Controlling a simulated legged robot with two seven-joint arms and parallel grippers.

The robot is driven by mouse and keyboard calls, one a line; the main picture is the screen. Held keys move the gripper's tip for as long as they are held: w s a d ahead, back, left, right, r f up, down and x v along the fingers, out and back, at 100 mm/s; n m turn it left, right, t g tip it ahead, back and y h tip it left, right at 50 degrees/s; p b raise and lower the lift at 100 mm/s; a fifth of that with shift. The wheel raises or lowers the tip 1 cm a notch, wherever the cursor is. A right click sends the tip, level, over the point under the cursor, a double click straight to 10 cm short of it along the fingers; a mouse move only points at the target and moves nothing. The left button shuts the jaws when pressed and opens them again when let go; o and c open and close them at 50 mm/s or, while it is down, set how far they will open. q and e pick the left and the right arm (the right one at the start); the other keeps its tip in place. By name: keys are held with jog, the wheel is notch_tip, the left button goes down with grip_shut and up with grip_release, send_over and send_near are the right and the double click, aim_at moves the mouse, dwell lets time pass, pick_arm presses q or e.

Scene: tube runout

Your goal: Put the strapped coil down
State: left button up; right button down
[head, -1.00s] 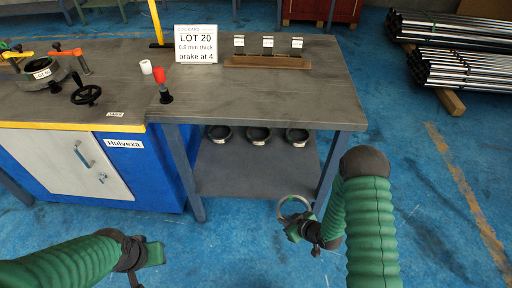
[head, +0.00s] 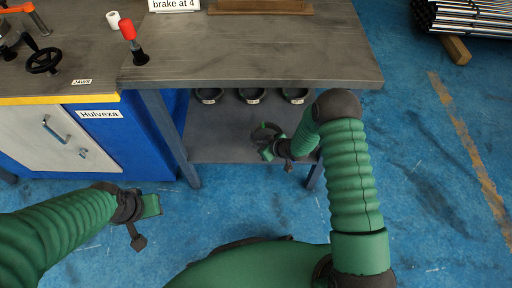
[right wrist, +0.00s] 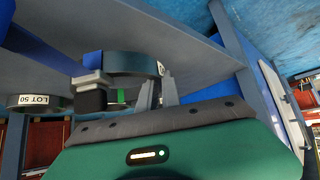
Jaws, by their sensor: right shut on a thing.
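The strapped coil (head: 266,131), a dark ring, is in my right gripper (head: 268,149), over the lower shelf's front part in the head view. In the right wrist view the coil (right wrist: 138,62) sits between the two fingers (right wrist: 128,92), with a pale label at its edge and a bit of green by the fingers. The lower shelf (head: 222,150) is grey and sits under the bench. I cannot tell whether the coil touches it. My left gripper (head: 148,207) hangs over the floor at lower left, away from the coil; its jaw gap is unclear.
Three labelled coils stand in a row at the shelf's back, the middle one (head: 251,96) among them. One coil (right wrist: 38,103) reads LOT 50 in the wrist view. The bench top (head: 250,55) overhangs the shelf; a bench leg (head: 316,172) stands right of the gripper.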

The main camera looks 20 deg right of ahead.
jog(key=shift+w+a, duration=0.25)
jog(key=shift+w, duration=0.7)
jog(key=f+b, duration=0.1)
jog(key=f, duration=0.1)
jog(key=f+b, duration=0.1)
jog(key=b, duration=0.1)
jog(key=shift+w+a+f, duration=0.1)
jog(key=shift+w+f, duration=0.1)
jog(key=shift+f, duration=0.2)
jog(key=shift+r, duration=0.15)
jog(key=c, duration=1.9)
grip_release()
jog(key=o, duration=0.4)
jog(key=shift+c, duration=0.2)
jog(key=shift+s, duration=0.1)
